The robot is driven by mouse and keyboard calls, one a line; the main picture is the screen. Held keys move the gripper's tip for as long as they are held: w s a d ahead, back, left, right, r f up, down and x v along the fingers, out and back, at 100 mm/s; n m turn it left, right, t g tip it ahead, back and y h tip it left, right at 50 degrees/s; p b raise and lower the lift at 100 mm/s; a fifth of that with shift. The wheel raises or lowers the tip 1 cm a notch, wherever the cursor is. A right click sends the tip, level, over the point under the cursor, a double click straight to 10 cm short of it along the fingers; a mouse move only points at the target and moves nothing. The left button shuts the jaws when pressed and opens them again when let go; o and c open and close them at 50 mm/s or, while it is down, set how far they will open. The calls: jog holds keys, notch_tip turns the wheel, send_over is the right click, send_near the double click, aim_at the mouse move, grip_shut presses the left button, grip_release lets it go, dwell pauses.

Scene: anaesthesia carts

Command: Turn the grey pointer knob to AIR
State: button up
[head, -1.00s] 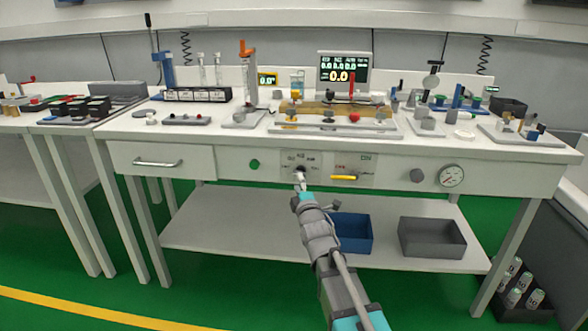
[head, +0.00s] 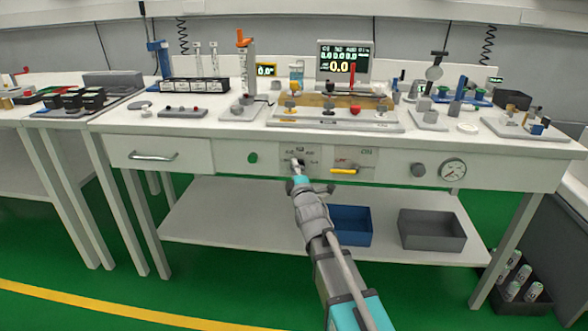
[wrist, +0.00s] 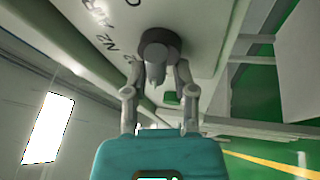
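The grey pointer knob (wrist: 157,48) is on the cart's front panel, with a dark round body and a narrow pointer towards the camera. In the head view the knob's area (head: 299,162) is small and mostly covered by my gripper (head: 296,169). My gripper (wrist: 158,68) is open, with one finger on each side of the knob. Gaps show between the fingers and the narrow pointer; whether the tips touch the round body is unclear. The labels AIR (wrist: 97,11) and N2 (wrist: 105,42) are up and left of the knob in the wrist view.
A yellow-handled lever (head: 344,171) sits right of the knob on the same panel. A green button (head: 252,158) is to its left. Blue (head: 350,238) and grey bins (head: 432,244) stand on the lower shelf.

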grip_shut()
jog(key=shift+d, duration=0.1)
